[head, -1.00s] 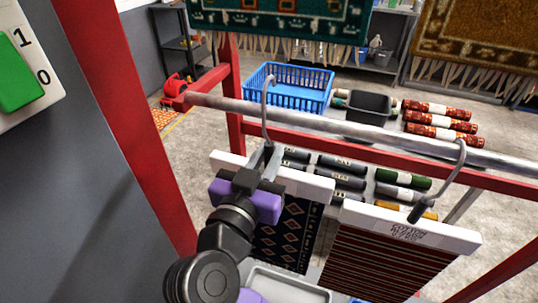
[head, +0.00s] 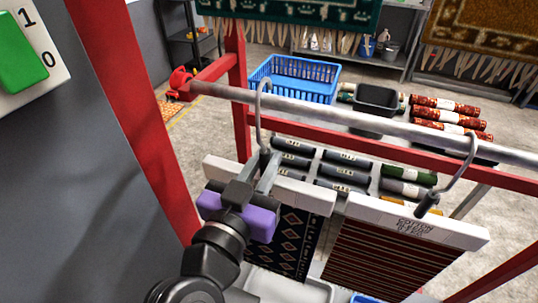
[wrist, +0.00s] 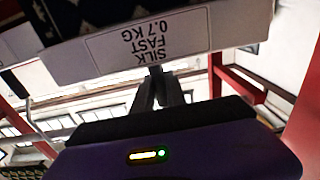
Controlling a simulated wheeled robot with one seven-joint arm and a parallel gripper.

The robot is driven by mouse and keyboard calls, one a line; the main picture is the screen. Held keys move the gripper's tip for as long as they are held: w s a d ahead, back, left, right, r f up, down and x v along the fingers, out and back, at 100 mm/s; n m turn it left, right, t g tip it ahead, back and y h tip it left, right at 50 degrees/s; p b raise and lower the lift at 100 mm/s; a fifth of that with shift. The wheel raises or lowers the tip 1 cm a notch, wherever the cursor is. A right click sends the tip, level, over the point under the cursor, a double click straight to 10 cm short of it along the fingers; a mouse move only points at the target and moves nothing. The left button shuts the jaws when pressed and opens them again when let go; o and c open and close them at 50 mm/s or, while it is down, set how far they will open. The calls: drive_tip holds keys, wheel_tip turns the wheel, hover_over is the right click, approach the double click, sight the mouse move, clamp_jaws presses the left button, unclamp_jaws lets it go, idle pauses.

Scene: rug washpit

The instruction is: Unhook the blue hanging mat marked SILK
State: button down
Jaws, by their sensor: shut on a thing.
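The mat marked SILK hangs from a white bar; its dark blue-black cloth with a diamond pattern (head: 290,245) shows in the head view. The bar's label (wrist: 150,48) reads SILK FAST 0.7 KG in the wrist view, upside down. A grey hook (head: 260,115) rises from the bar and curves at the steel rail (head: 340,116). My gripper (head: 268,160) is shut on the foot of this hook, just at the bar. The fingers partly hide the hook's foot and the bar. Whether the hook bears on the rail I cannot tell.
A brown-red striped mat (head: 385,262) hangs close on the right by its own hook (head: 462,165). A red post (head: 125,120) stands left. Behind are a blue basket (head: 300,88), a black bin (head: 378,101) and several rolled rugs (head: 440,117).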

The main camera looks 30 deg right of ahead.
drive_tip(key=v, duration=1)
drive_tip(key=shift+a, duration=0.15)
idle(0.7)
drive_tip(key=shift+s, duration=0.1)
idle(0.3)
